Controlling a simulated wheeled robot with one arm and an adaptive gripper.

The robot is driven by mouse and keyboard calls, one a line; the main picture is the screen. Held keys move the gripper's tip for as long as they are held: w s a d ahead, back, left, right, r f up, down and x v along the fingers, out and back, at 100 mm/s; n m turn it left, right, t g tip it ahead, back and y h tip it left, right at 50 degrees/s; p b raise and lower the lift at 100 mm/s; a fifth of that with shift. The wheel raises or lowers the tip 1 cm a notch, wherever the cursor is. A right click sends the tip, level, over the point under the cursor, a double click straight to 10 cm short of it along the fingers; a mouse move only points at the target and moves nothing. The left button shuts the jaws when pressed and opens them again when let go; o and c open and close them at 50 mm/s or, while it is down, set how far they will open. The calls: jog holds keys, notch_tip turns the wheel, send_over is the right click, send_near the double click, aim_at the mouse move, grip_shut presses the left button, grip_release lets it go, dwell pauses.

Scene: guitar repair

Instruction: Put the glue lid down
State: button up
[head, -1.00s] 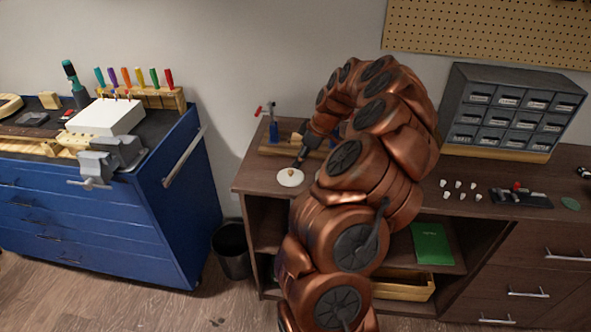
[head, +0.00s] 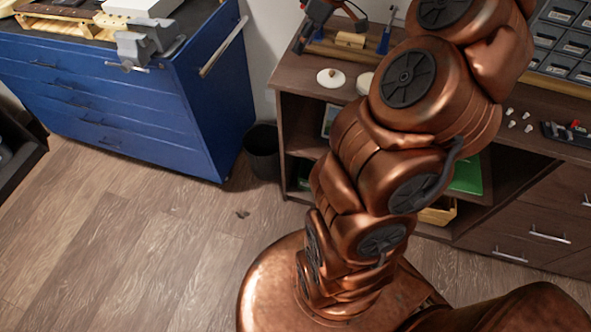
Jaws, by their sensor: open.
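The glue lid (head: 331,77), a white disc with a small knob in its middle, lies flat on the left end of the brown workbench top (head: 297,74). My gripper (head: 330,24) shows at the top edge of the head view, partly cut off. Its dark fingers are spread and empty, above and behind the lid in the picture and apart from it. A second pale round thing (head: 365,83), perhaps the glue container, sits just right of the lid, partly hidden by my arm.
A wooden fixture with a blue clamp (head: 384,41) stands behind the lid. Small white pieces (head: 511,123) lie to the right. A blue tool cabinet (head: 130,100) and a black bin (head: 262,150) stand left.

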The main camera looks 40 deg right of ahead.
jog(key=s+a+g, duration=0.2)
jog(key=s+a, duration=0.3)
jog(key=a, duration=0.5)
jog(key=s+a+g, duration=0.1)
jog(key=s+a, duration=0.5)
jog(key=a, duration=0.5)
jog(key=s+a+f+m+g+h, duration=0.1)
jog(key=s+a+f+m, duration=0.1)
jog(key=s, duration=0.6)
jog(key=s+a+f+m+g+h, duration=0.1)
jog(key=s+f+m, duration=0.2)
jog(key=s, duration=0.6)
jog(key=shift+a+m+h, duration=0.3)
jog(key=shift+a+h, duration=0.05)
jog(key=shift+h, duration=0.05)
jog(key=shift+d+r, duration=0.1)
jog(key=shift+d, duration=0.05)
